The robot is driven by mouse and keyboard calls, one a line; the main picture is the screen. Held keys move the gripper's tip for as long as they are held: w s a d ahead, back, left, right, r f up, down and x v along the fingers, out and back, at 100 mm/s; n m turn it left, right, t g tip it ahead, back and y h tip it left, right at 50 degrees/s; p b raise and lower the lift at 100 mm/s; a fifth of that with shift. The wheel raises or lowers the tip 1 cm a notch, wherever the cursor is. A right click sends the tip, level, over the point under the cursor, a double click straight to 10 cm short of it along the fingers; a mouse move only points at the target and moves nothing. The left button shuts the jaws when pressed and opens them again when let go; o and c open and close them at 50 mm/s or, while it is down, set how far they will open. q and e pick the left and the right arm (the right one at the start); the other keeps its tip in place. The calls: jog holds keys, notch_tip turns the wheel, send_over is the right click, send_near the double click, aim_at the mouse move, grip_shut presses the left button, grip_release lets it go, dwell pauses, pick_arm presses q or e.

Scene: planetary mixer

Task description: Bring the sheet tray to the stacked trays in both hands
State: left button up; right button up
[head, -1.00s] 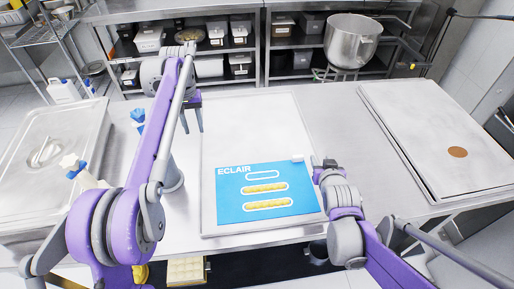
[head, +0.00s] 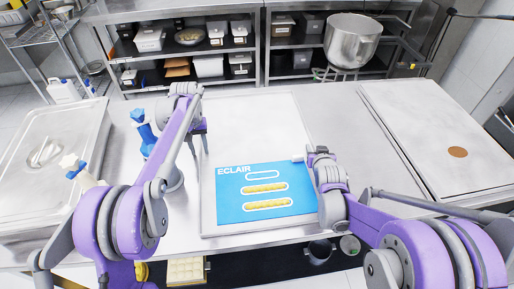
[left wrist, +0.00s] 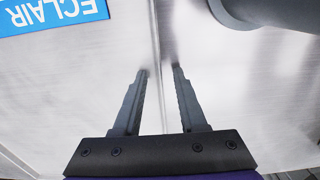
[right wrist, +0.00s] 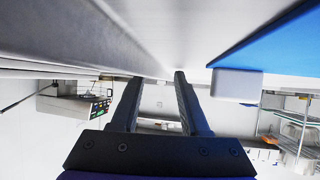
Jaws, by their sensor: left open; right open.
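The flat grey sheet tray (head: 260,118) lies on the middle of the steel table. A blue ECLAIR mat (head: 230,207) with piped yellow strips covers its near part. My left gripper (head: 200,142) is open at the tray's left edge; in the left wrist view its fingers (left wrist: 160,72) lie on either side of the edge line. My right gripper (head: 311,157) is open at the right edge; in the right wrist view its fingers (right wrist: 158,77) are near the tray rim, contact unclear. The stacked trays (head: 430,125) lie at the right end of the table.
A small white block sits at the mat's far right corner and shows in the right wrist view (right wrist: 237,85). Blue-capped bottles (head: 145,130) stand left of the tray. A lidded steel pan (head: 50,150) is far left. Bare table (head: 345,130) separates the tray and stack.

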pick_arm(q)
grip_shut()
pick_arm(e)
jog(key=c, duration=0.7)
grip_shut()
pick_arm(q)
jog(key=shift+d, duration=0.15)
pick_arm(e)
jog(key=shift+a, duration=0.15)
